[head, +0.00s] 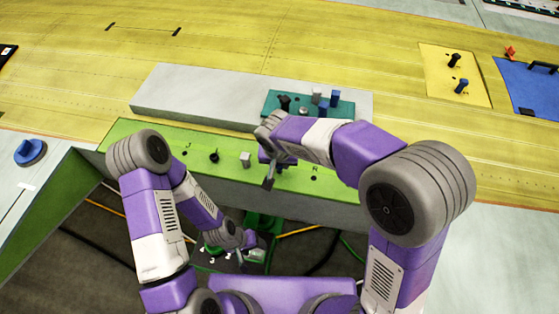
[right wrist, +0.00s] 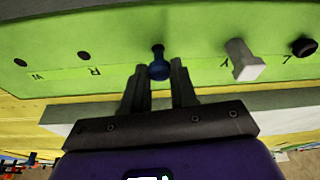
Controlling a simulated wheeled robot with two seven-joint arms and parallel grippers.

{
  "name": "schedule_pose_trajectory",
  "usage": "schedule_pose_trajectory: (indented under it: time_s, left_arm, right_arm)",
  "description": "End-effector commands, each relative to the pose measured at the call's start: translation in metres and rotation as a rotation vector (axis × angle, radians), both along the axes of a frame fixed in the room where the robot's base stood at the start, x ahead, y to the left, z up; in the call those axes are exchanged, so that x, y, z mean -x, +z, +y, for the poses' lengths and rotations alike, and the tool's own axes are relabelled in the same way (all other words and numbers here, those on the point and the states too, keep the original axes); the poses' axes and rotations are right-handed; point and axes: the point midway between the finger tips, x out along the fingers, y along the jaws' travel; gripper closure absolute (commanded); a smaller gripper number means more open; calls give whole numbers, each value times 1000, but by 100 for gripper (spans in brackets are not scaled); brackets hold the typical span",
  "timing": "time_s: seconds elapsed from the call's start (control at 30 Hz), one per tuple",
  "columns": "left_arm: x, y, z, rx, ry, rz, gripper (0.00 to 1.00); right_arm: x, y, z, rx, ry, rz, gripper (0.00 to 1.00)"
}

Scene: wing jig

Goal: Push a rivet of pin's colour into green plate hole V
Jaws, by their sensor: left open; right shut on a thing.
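The green plate (head: 200,139) runs along the front of the wing; it also fills the upper right wrist view (right wrist: 120,25). My right gripper (right wrist: 158,74) is shut on a blue rivet (right wrist: 158,68), held at the plate face with its narrow end toward the plate. I cannot tell whether its tip is in a hole. A grey rivet (right wrist: 243,60) and a black rivet (right wrist: 304,46) stand in the plate beside it. Two open holes (right wrist: 83,57) show on the other side. The labels are hard to read, so hole V is uncertain. My left gripper (head: 252,253) is open, low in front of the plate.
A teal tray (head: 345,109) with black, grey and blue rivets stands behind the plate on a grey block (head: 180,89). A blue panel (head: 522,82) lies far right. Cables cross the floor below.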

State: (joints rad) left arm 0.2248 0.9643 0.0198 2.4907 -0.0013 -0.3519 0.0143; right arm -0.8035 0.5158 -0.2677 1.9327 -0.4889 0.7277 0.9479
Motion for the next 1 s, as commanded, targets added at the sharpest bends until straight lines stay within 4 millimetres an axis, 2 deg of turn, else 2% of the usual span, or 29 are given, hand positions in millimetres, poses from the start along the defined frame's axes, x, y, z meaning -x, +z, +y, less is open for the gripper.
schedule_pose_trajectory:
  time_s: [0.53, 0.87, 0.9, 1.0]
  left_arm:
    - [0, -22, 0, 0, 0, 0, 39]
    - [0, -23, 0, 0, 0, 0, 39]
    - [0, -23, 0, 0, 0, 0, 39]
    - [0, -23, 0, 0, 0, 0, 39]
  right_arm:
    - [0, -24, 0, 0, 0, 0, 100]
    - [0, -25, 0, 0, 0, 0, 100]
    - [0, -25, 0, 0, 0, 0, 67]
    - [0, -25, 0, 0, 0, 0, 51]
